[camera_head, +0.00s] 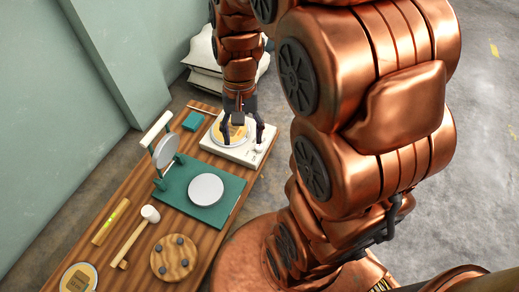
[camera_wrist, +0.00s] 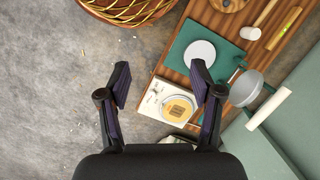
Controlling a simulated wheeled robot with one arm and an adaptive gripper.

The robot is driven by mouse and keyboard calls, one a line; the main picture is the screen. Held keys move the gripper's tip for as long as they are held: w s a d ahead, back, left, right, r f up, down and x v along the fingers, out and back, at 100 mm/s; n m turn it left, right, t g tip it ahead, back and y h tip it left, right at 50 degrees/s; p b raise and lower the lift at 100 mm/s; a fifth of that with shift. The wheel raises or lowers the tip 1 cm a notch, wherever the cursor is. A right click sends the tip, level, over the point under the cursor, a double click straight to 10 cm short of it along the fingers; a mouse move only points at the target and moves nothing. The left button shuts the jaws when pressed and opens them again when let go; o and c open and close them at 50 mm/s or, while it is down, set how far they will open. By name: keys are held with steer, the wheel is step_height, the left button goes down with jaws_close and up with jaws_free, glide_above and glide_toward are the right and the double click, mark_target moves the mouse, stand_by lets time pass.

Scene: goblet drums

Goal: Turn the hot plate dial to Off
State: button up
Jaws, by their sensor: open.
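The hot plate (camera_head: 236,154) is a low white box near the far end of the wooden table. A yellow disc (camera_head: 216,132) with a pale rim lies on it. The small pale dial (camera_head: 258,148) is on its right side in the head view; its setting is too small to read. In the wrist view the hot plate (camera_wrist: 148,108) shows beyond the fingers, with the disc (camera_wrist: 178,108) on top. My gripper (camera_head: 242,134) is open and empty above the hot plate. Its fingers (camera_wrist: 160,84) are spread wide in the wrist view and cover part of the plate in the head view.
A green press (camera_head: 228,203) with a round pale plate and a raised lid (camera_head: 165,151) stands beside the hot plate. A mallet (camera_head: 139,228), a level (camera_head: 111,222) and a wooden disc (camera_head: 174,258) lie nearer. A wicker basket (camera_wrist: 120,10) stands on the floor. The wall is close to the table.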

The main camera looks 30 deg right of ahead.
steer(key=w+d+f+m+y+b, duration=0.1)
steer(key=w+d+f+m+b, duration=0.35)
steer(key=w+f, duration=0.4)
steer(key=m+t+y+b, duration=0.2)
steer(key=m+t+b, duration=0.1)
steer(key=m+b, duration=0.7)
glide_toward(259, 146)
steer(key=f, duration=0.1)
steer(key=shift+s+a+f+t, duration=0.25)
steer(key=shift+a+f+t, duration=0.05)
steer(key=shift+f, duration=0.35)
steer(key=shift+b+x, duration=1.55)
steer(key=shift+x, duration=2.05)
steer(key=shift+a, duration=0.1)
steer(key=c, duration=1.1)
steer(key=shift+r, duration=0.1)
